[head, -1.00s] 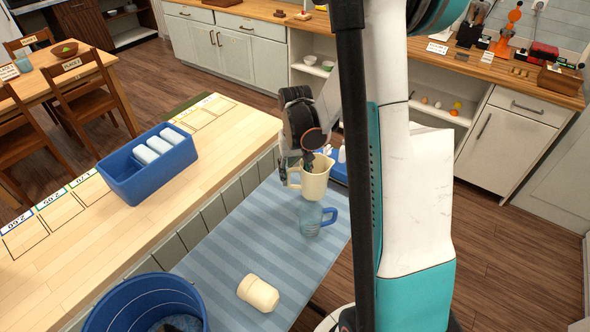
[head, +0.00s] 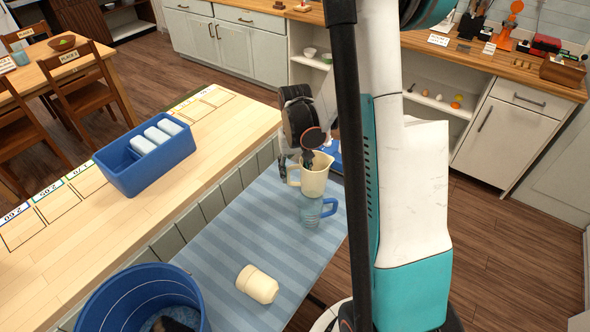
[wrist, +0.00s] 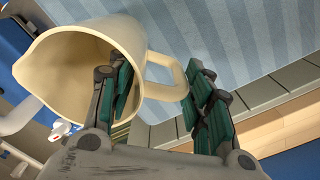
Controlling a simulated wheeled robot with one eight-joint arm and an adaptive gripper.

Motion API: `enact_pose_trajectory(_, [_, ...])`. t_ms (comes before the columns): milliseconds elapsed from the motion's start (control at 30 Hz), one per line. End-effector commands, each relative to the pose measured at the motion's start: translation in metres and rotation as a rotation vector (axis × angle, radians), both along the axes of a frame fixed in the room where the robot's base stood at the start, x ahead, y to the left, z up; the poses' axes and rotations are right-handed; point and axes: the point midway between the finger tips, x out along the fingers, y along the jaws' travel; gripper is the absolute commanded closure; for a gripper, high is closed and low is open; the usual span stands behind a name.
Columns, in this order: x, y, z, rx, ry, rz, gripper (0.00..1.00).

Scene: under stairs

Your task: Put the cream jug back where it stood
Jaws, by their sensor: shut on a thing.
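The cream jug (head: 317,180) is a pale pitcher with a handle, held by my gripper (head: 306,157) over the blue-striped mat (head: 216,239). In the wrist view the jug (wrist: 62,75) is large, its open mouth facing the camera. One finger of my gripper (wrist: 160,95) reaches into the mouth and the other is outside, by the handle. The gripper is shut on the jug. In the head view the jug's base overlaps a translucent blue mug (head: 311,212); I cannot tell whether they touch.
A cream cup (head: 257,284) lies on the mat, near the blue bin (head: 120,290). A blue box (head: 125,172) with white items and several labelled outlined spaces (head: 53,203) are on the wooden counter (head: 150,220). A blue object (head: 333,163) is partly hidden behind the jug.

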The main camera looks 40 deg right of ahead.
Motion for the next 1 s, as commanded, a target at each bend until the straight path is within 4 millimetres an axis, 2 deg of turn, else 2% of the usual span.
enact_pose_trajectory(467, [0.0000,0.0000,-0.0094,0.000,0.000,0.000,1.00])
enact_pose_trajectory(500, [0.0000,0.0000,-0.0092,0.000,0.000,0.000,0.50])
enact_pose_trajectory(600, [0.0000,0.0000,-0.0087,0.000,0.000,0.000,0.31])
enact_pose_trajectory(1000, [0.0001,0.0000,-0.0054,0.000,0.000,0.000,0.31])
